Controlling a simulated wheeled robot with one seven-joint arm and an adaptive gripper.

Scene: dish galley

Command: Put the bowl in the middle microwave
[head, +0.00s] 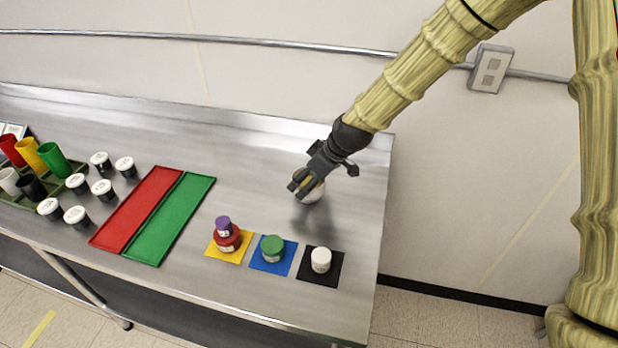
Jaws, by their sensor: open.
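My gripper (303,186) is open over the right part of the steel counter, pointing down. No microwave is in view.
The steel counter (260,165) is bare around my gripper. In front are yellow (240,259), blue (264,265) and black (333,262) mats holding small jars. Red (135,212) and green (168,220) trays lie left, beyond them several white-lidded jars and a cup rack. A wall stands behind.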

